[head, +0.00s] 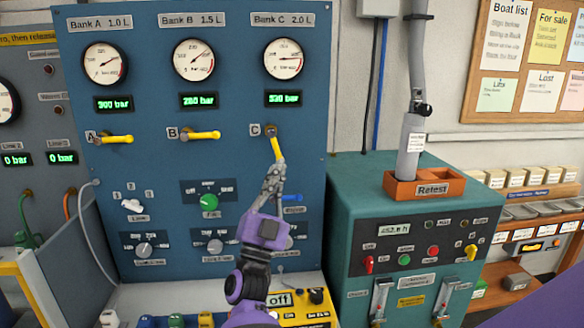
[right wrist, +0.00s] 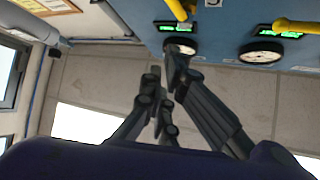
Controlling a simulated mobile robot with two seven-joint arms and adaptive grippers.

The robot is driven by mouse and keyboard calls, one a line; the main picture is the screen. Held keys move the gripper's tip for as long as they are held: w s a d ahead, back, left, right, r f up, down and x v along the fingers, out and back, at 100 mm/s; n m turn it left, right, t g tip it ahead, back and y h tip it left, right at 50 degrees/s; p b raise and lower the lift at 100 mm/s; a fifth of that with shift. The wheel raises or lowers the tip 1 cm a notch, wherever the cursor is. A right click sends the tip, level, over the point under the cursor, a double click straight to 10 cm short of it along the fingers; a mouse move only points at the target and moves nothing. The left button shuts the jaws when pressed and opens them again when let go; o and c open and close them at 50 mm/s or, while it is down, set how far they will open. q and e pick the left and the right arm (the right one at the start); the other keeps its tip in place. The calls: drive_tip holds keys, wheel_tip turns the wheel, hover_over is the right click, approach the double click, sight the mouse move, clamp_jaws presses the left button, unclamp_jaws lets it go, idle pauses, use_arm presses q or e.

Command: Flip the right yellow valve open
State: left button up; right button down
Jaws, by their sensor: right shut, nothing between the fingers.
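The right yellow valve (head: 277,148) is the Bank C handle on the blue panel. It hangs steeply down, tilted slightly right, while the Bank A handle (head: 116,139) and Bank B handle (head: 203,135) lie nearly level. My right gripper (head: 274,172) is shut and empty, with its fingertips at the lower end of the Bank C handle; I cannot tell whether they touch. In the right wrist view the yellow handle (right wrist: 177,9) shows at the top, just beyond the fingers (right wrist: 168,72). My left gripper is not in view.
A green cabinet (head: 340,195) with an orange Retest tray (head: 447,188) stands at the right.

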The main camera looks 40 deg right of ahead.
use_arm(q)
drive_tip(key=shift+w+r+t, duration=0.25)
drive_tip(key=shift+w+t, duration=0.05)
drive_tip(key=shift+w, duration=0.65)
use_arm(e)
drive_tip(key=a, duration=0.3)
drive_tip(key=shift+s+a+f, duration=0.1)
drive_tip(key=shift+s+f, duration=0.15)
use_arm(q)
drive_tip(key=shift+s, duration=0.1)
